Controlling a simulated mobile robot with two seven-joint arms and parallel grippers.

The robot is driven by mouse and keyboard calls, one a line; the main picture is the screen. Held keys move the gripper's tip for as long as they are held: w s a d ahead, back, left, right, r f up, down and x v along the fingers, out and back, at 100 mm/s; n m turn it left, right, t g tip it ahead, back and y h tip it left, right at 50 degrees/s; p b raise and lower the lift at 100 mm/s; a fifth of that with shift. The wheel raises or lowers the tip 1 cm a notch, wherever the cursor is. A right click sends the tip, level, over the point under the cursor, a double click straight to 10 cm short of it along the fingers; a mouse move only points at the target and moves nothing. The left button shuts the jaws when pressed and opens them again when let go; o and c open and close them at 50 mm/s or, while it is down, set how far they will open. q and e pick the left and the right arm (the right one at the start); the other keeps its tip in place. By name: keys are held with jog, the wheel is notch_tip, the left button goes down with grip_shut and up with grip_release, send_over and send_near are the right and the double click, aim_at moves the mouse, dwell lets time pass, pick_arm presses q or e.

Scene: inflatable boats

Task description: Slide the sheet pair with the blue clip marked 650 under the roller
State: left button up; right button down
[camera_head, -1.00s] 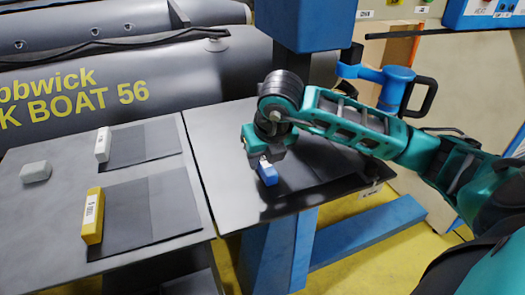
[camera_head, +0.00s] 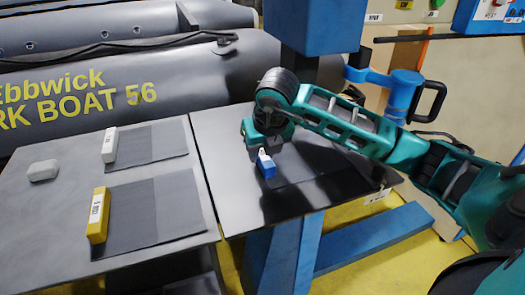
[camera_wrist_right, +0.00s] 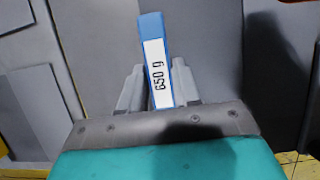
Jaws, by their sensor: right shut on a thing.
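The blue clip (camera_head: 267,166) with a white label is over the dark machine table (camera_head: 228,190). My right gripper (camera_head: 268,148) is shut on the clip. A dark sheet pair (camera_head: 315,180) extends right from the clip, partly in shadow and under my arm, so its far edge is hard to make out. The roller cannot be made out; my arm covers the area below the blue column (camera_head: 312,30). My left gripper is out of view.
The grey table (camera_head: 60,225) at left holds a yellow clip (camera_head: 97,215) and a white clip (camera_head: 109,145), each with dark sheets, and a grey block (camera_head: 43,171). A blue crank (camera_head: 400,95) stands behind my right arm. Grey boat tubes (camera_head: 150,80) line the back.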

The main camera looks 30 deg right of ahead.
jog(key=c, duration=0.9)
grip_release()
jog(key=shift+o, duration=0.8)
jog(key=v, duration=1.3)
jog(key=shift+p, duration=0.35)
jog(key=shift+s+f, duration=0.1)
